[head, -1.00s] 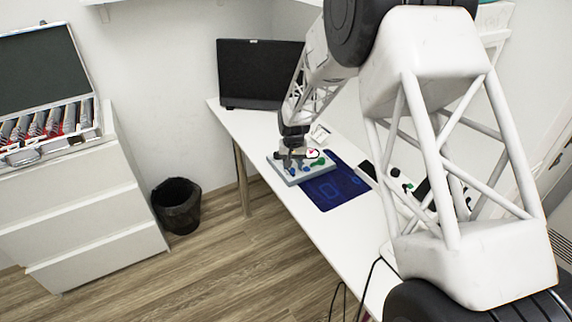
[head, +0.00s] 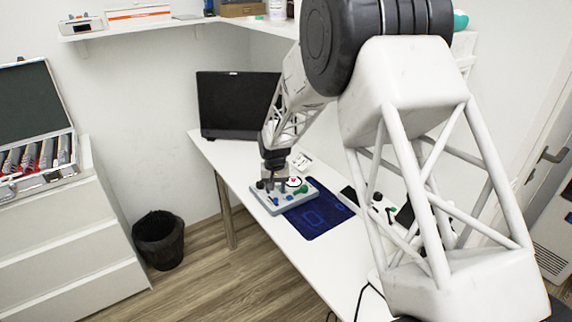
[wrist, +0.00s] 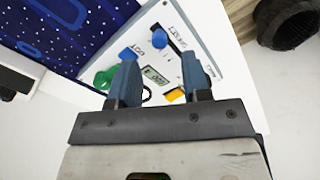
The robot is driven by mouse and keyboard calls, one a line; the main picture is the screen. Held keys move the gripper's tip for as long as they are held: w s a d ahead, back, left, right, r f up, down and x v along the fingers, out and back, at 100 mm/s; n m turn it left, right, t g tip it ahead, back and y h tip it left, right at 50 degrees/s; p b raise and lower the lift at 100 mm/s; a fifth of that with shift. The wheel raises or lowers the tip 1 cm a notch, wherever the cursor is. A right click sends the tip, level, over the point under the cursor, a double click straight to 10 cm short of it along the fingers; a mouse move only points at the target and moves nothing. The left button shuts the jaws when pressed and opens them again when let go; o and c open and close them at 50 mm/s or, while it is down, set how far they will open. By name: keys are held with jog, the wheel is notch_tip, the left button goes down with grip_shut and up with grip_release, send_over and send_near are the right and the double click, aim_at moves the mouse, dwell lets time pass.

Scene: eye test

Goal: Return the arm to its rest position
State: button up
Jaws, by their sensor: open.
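My gripper (head: 274,184) is low over a grey task board (head: 278,208) on the white table. In the wrist view my gripper (wrist: 160,68) has its two blue fingers apart, with nothing held between them. Behind them the task board (wrist: 212,30) shows blue knobs (wrist: 159,38), a green knob (wrist: 104,78), a small display (wrist: 157,75) and a yellow part (wrist: 175,95). The fingers hide part of the board. I cannot tell whether the fingertips touch it.
A dark blue mat (head: 320,216) lies beside the board. A black laptop (head: 238,105) stands at the table's back. A black bin (head: 158,240) stands on the floor left of the table (head: 235,170). An open case (head: 38,130) sits on white drawers (head: 60,225). A shelf (head: 160,25) runs above.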

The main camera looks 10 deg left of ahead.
jog(key=s+d+r+t, duration=0.1)
jog(key=s+d+r, duration=0.5)
jog(key=d+r, duration=0.3)
jog(key=s+d+r+m+t, duration=0.1)
jog(key=s+d+r, duration=0.45)
jog(key=r, duration=0.55)
jog(key=s+d+r+t, duration=0.1)
jog(key=s+d+r, duration=0.4)
jog(key=d+r, duration=0.35)
jog(key=s+d+r+m+t, duration=0.1)
jog(key=s+d+r, duration=0.3)
jog(key=s, duration=0.7)
jog(key=s+d+r+t, duration=0.1)
jog(key=s+d, duration=0.5)
jog(key=s, duration=0.4)
jog(key=s+d+r+m+t, duration=0.1)
jog(key=s+d+r, duration=0.3)
jog(key=s, duration=0.7)
notch_tip(320, 180, down, 10)
jog(key=w+d+g, duration=0.1)
jog(key=g, duration=0.2)
jog(key=shift+w+f, duration=0.2)
jog(key=shift+w, duration=0.05)
jog(key=shift+o, duration=0.4)
